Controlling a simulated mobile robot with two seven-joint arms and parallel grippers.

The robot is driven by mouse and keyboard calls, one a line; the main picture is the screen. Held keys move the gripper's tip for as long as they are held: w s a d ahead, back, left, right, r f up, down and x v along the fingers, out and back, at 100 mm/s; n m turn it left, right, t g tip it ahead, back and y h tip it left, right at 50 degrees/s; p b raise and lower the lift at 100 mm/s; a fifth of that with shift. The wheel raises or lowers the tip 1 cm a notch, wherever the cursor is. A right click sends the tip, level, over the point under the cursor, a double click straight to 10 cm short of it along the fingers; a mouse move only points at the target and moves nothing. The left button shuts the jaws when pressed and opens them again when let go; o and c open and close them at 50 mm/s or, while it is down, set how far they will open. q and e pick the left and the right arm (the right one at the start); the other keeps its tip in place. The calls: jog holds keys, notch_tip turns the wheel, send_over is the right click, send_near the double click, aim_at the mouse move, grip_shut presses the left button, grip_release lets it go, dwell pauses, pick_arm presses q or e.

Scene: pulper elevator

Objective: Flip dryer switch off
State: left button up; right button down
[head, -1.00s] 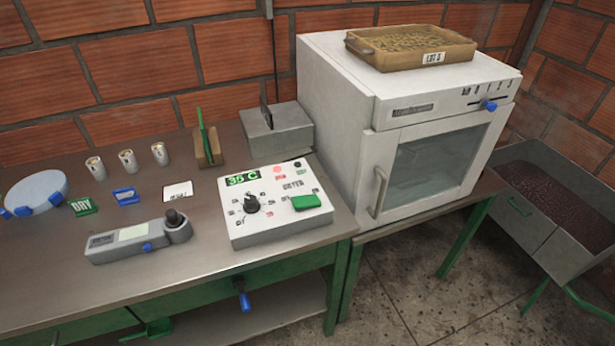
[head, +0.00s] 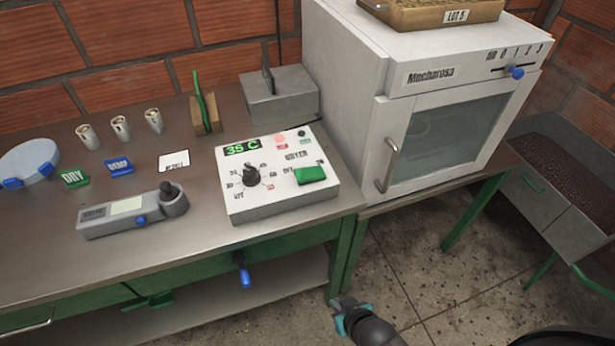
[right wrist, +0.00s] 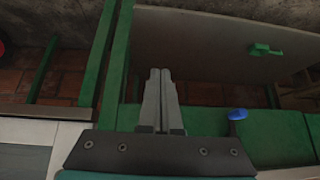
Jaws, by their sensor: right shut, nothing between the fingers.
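The dryer control box (head: 279,184) is a white panel on the metal table, with a green 35 C display, a black knob (head: 251,175) and a green rocker switch (head: 310,174) at its right. Which way the switch is set I cannot tell. My right gripper (head: 344,303) is low in front of the table, below and apart from the box. In the right wrist view its two fingers (right wrist: 160,100) are shut together and empty, over the green table frame. The box is not in the right wrist view. My left gripper is not in view.
A white oven-like cabinet (head: 388,155) with a handle stands right of the box, a tray labelled LOT 5 (head: 440,25) on top. A grey moisture meter (head: 130,213) lies left of the box. A blue drawer handle (head: 244,278) juts out below the table edge.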

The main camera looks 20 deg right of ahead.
aim_at(309, 179)
pick_arm(q)
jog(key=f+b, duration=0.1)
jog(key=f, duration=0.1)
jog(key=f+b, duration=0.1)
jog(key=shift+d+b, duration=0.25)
jog(key=shift+b, duration=0.1)
pick_arm(e)
jog(key=w+r+t, duration=0.2)
jog(key=w+r, duration=0.1)
jog(key=r, duration=0.7)
jog(key=w+r+m+t, duration=0.1)
jog(key=w+r+t, duration=0.2)
jog(key=r, duration=0.8)
jog(key=w+r+t, duration=0.3)
jog(key=w+r, duration=0.2)
jog(key=r, duration=0.5)
jog(key=shift+w+d+r+m, duration=0.2)
jog(key=shift+w+d+m, duration=0.1)
jog(key=shift+m, duration=0.1)
